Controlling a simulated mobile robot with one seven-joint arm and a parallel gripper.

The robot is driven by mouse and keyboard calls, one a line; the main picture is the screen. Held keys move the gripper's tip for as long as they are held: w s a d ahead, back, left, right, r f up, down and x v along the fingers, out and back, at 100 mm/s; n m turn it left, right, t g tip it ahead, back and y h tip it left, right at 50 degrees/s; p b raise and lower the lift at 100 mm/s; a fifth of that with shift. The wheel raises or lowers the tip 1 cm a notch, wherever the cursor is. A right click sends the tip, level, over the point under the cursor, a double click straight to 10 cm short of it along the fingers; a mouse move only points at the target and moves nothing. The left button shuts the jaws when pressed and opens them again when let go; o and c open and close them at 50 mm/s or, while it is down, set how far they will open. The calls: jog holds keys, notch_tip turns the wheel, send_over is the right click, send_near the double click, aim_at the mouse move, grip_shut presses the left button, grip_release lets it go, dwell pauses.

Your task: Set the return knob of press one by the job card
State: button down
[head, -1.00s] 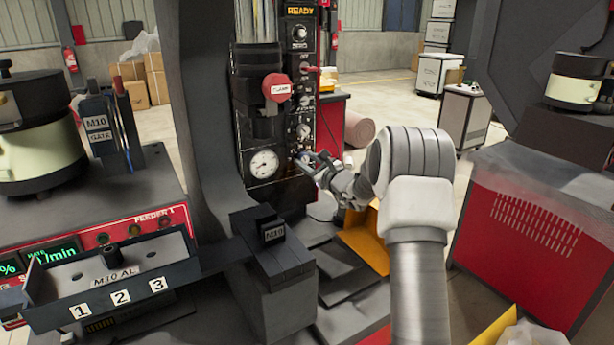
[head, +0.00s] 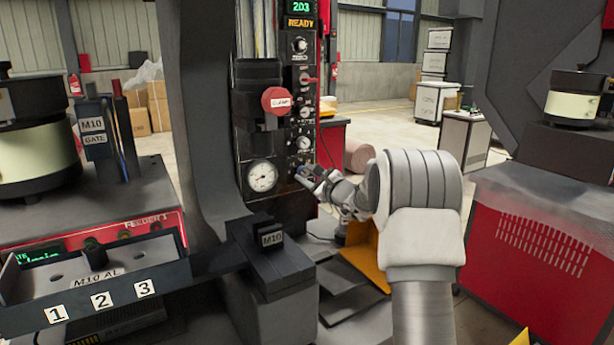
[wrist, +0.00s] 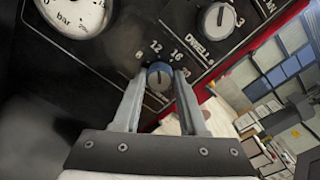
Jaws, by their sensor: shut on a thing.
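Press one's black control panel (head: 325,75) stands in the middle of the head view, with several knobs in a column. A small blue-rimmed knob (wrist: 160,76) low on the panel shows in the wrist view. The numbers 8, 12, 16 and 20 are printed around it. Its white mark points roughly up toward 12, but I cannot read it exactly. My gripper (wrist: 157,84) has one finger on each side of this knob and is shut on it. In the head view my gripper (head: 307,177) is at the panel's lower right and mostly hides the knob. I cannot identify a job card.
The DWELL knob (wrist: 218,18) is up and right of the held knob, and a bar gauge (wrist: 75,12) is up and left. A red clamp knob (head: 276,101) juts out above. A feeder (head: 35,130) stands left.

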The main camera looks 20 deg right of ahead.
jog(key=shift+c, duration=2.2)
grip_release()
jog(key=shift+s, duration=0.1)
jog(key=v, duration=1.7)
jog(key=shift+p, duration=0.3)
jog(key=shift+s, duration=0.1)
